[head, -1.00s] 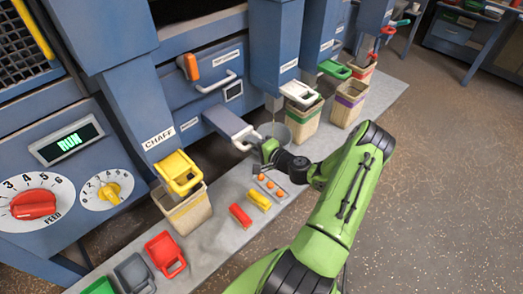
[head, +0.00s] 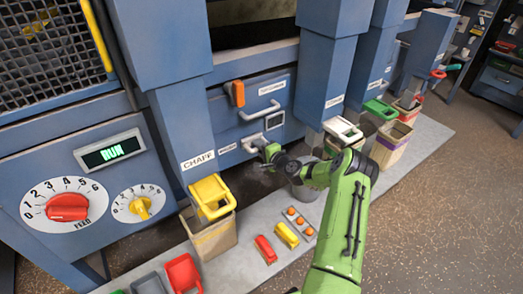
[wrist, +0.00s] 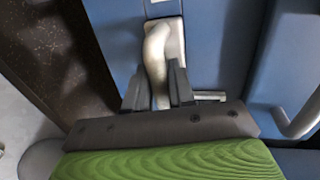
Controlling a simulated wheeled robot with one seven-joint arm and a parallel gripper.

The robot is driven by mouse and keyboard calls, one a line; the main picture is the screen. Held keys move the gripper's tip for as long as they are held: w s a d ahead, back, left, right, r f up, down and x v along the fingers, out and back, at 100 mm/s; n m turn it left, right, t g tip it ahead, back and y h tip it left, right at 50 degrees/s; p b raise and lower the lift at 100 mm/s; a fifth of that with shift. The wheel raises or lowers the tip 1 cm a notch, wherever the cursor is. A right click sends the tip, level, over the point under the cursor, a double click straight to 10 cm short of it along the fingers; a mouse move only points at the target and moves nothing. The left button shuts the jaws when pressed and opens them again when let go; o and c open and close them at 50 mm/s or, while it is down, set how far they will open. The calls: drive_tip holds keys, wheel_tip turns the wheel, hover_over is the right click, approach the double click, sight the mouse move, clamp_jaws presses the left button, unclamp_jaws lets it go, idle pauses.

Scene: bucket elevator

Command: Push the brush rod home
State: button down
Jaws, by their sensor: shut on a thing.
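The brush rod's grey handle (head: 256,143) shows at the blue machine front in the head view, beside a small label. In the wrist view the handle (wrist: 157,50) runs between my two dark fingers, with its mount against a blue surface. My gripper (wrist: 157,85) is shut on this handle. In the head view my gripper (head: 268,153) is close to the machine face, and its body hides part of the handle. No long stretch of the rod shows out in front of the panel.
A drawer handle (head: 259,111) and an orange latch (head: 236,93) are just above. The yellow chaff gate (head: 211,197) hangs at left, over a bin (head: 212,236). A grey bucket (head: 304,190) stands behind my arm. The walkway (head: 250,270) holds red and yellow pieces.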

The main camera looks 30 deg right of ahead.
drive_tip(key=shift+w+r, duration=0.15)
drive_tip(key=shift+r, duration=0.1)
drive_tip(key=c, duration=1.3)
unclamp_jaws()
drive_tip(key=shift+o, duration=1)
drive_tip(key=shift+w+f, duration=0.2)
drive_tip(key=shift+s, duration=0.15)
drive_tip(key=p+v, duration=0.2)
drive_tip(key=v, duration=1.3)
drive_tip(key=shift+s, duration=0.35)
drive_tip(key=shift+a, duration=0.1)
